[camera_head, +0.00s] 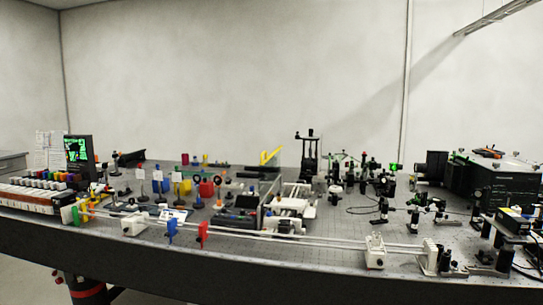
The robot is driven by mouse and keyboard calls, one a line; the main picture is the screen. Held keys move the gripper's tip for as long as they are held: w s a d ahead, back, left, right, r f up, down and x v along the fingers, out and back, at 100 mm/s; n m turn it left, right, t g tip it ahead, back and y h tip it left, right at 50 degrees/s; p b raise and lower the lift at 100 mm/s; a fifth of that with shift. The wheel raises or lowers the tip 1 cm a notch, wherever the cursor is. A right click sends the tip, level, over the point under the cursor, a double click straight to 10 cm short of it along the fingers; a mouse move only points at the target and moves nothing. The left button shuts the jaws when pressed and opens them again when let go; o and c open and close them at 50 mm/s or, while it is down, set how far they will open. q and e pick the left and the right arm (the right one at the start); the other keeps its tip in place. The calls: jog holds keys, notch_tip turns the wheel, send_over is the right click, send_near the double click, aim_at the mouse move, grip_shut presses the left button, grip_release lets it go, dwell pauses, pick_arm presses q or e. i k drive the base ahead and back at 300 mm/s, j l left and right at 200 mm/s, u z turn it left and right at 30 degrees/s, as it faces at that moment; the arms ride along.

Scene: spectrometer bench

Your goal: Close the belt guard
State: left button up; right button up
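I cannot single out the belt guard with certainty. Near the middle of the bench, a thin see-through panel (270,192) stands upright beside a white mechanism with rail-like parts (294,204). A yellow angled piece (271,156) rises above and behind this area, tilted up to the right. It may be part of a raised guard, but the view is too small to tell. No belt can be made out clearly. Neither of my grippers shows in the head view.
The dark bench (330,258) is crowded. Long white rails run along its front between a white block (134,224) and another (374,252), with blue (171,230) and red (202,234) plates. A monitor (79,155) stands left; a large black instrument (490,182) stands right.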

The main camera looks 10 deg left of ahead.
aim_at(272, 171)
jog(key=i+j+z, duration=0.1)
jog(key=j+z, duration=0.2)
jog(key=j, duration=0.65)
jog(key=j+z, duration=0.35)
jog(key=j, duration=0.6)
